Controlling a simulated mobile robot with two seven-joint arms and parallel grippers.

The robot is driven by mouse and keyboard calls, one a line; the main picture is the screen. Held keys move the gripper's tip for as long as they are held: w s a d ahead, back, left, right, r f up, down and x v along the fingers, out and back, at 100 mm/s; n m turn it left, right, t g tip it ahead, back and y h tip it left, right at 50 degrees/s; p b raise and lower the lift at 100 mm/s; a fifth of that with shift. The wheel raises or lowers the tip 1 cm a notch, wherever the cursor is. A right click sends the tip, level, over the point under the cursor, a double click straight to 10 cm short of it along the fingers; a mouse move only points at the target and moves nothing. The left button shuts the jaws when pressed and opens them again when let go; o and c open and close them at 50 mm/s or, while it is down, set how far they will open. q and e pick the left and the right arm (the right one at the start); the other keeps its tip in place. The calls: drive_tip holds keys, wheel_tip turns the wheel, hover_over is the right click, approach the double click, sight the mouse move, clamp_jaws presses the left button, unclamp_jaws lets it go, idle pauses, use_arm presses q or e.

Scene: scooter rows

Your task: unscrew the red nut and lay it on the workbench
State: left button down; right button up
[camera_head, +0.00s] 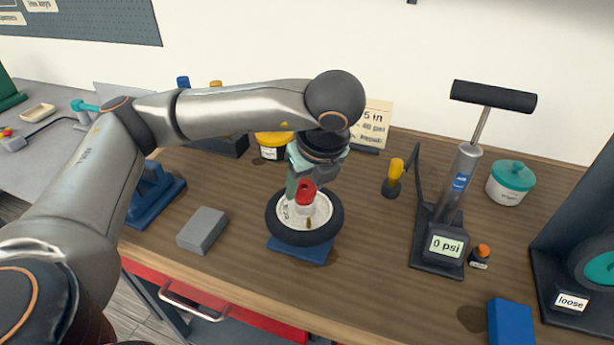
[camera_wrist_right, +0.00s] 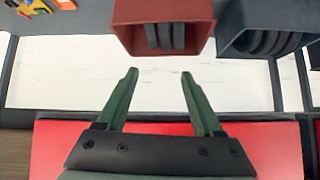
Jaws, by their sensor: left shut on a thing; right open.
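The red nut (camera_head: 305,196) sits at the hub of a small wheel with a black tyre (camera_head: 330,226). The wheel lies flat on a blue stand (camera_head: 300,252) on the wooden workbench (camera_head: 370,290). My left gripper (camera_head: 302,190) reaches down from above and is shut on the red nut. Its fingers hide part of the nut, so I cannot tell whether the nut is still seated on its thread. My right gripper (camera_wrist_right: 159,75) shows only in the right wrist view, open and empty.
A grey block (camera_head: 202,229) lies left of the wheel. A pump (camera_head: 455,190) with a "0 psi" display and a teal-lidded jar (camera_head: 510,183) stand to the right. A blue block (camera_head: 510,322) is near the front. The right wrist view shows a red bin (camera_wrist_right: 162,28).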

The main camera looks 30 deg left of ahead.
use_arm(q)
drive_tip(key=shift+a+r+n+g+y+p, duration=0.1)
drive_tip(key=shift+a+n+g+y+p, duration=0.3)
drive_tip(key=shift+n+p, duration=0.55)
drive_tip(key=shift+a+n, duration=0.1)
drive_tip(key=shift+n, duration=0.35)
drive_tip(key=shift+s+f, duration=0.1)
drive_tip(key=shift+f, duration=0.1)
drive_tip(key=c, duration=0.7)
unclamp_jaws()
drive_tip(key=shift+o, duration=0.8)
drive_tip(key=shift+a, duration=0.15)
drive_tip(key=o, duration=0.3)
drive_tip(key=shift+s, duration=0.1)
